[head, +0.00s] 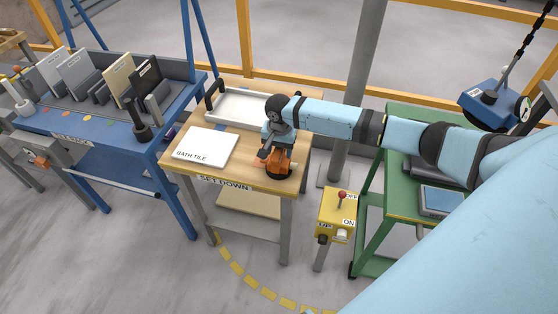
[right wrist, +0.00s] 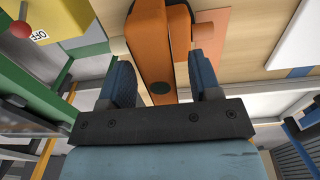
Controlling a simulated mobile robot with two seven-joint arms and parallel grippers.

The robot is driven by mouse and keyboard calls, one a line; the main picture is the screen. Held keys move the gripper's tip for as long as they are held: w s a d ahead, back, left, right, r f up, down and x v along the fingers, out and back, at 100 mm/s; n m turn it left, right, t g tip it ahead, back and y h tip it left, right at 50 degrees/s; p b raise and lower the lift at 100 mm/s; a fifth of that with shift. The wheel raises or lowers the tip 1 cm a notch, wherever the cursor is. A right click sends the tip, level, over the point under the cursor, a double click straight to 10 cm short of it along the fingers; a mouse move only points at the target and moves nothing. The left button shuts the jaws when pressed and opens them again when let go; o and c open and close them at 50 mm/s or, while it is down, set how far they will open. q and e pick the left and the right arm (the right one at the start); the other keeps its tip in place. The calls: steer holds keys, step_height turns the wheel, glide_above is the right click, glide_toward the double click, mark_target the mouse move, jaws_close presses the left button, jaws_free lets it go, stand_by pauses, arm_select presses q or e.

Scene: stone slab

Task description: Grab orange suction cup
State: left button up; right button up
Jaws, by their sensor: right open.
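The orange suction cup (head: 281,170) stands on the wooden table marked SET DOWN, near its front right corner. Its dark base shows at the table top, and my gripper partly hides it from above. My right gripper (head: 267,154) reaches down at it from the right. In the right wrist view the orange handle (right wrist: 150,45) of the suction cup lies between the two blue fingers of my right gripper (right wrist: 163,78). The jaws are open, with a visible gap between the handle and at least the right finger. My left gripper is not in view.
A white bath tile (head: 207,146) lies left of the cup, and a white tray (head: 243,106) lies behind. A blue rack (head: 90,125) with tile samples stands left. A yellow switch box (head: 337,213) and a green table (head: 400,208) stand right. A blue lifting device (head: 492,104) hangs far right.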

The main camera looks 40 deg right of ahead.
steer(key=shift+f, duration=0.2)
stand_by(0.5)
steer(key=shift+p, duration=0.3)
jaws_close()
